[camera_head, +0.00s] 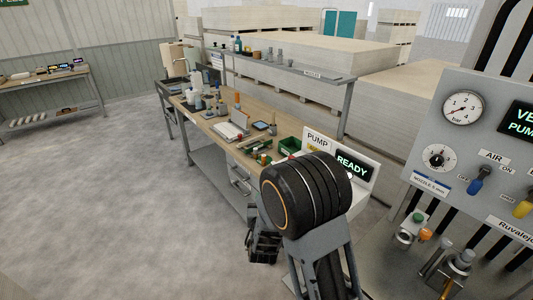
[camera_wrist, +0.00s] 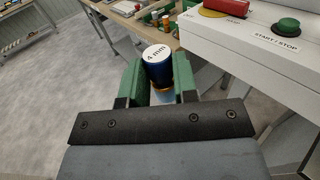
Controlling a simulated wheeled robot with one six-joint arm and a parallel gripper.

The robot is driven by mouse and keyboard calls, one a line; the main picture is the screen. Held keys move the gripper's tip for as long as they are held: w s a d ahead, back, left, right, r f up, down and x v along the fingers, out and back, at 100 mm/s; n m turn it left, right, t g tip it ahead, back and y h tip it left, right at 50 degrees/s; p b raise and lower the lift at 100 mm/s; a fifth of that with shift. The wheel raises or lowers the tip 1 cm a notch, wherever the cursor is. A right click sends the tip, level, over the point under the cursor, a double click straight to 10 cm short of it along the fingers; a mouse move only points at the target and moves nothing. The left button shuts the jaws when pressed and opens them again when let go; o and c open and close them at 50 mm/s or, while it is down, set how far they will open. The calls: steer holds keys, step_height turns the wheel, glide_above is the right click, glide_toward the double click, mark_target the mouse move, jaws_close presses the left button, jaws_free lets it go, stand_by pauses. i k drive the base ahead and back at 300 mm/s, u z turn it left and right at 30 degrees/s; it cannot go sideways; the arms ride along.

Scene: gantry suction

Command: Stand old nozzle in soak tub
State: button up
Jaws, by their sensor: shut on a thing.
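In the wrist view, my gripper (camera_wrist: 160,75) is shut on a dark blue nozzle (camera_wrist: 158,70). The nozzle's pale round top reads "4 mm", and a brass-coloured ring shows low on it between the green fingers. In the head view, my gripper (camera_head: 262,243) is beside the near end of the workbench, below the pump box, partly covered by my arm; the nozzle cannot be made out there. I cannot identify the soak tub for certain in either view.
The workbench (camera_head: 215,120) holds bottles, a tray, a green bin (camera_head: 289,146) and small tools. The white pump box (camera_head: 361,149) reads "READY"; its green START/STOP button (camera_wrist: 286,27) is near my gripper. A gauge panel (camera_head: 445,150) stands right. Floor at left is clear.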

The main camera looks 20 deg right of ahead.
mark_target(282, 152)
steer(key=u, duration=0.75)
steer(key=i, duration=0.8)
steer(key=u, duration=0.5)
steer(key=i, duration=0.85)
steer(key=z, duration=0.9)
steer(key=i, duration=0.75)
steer(key=z, duration=0.9)
steer(key=i, duration=0.5)
steer(key=u, duration=0.05)
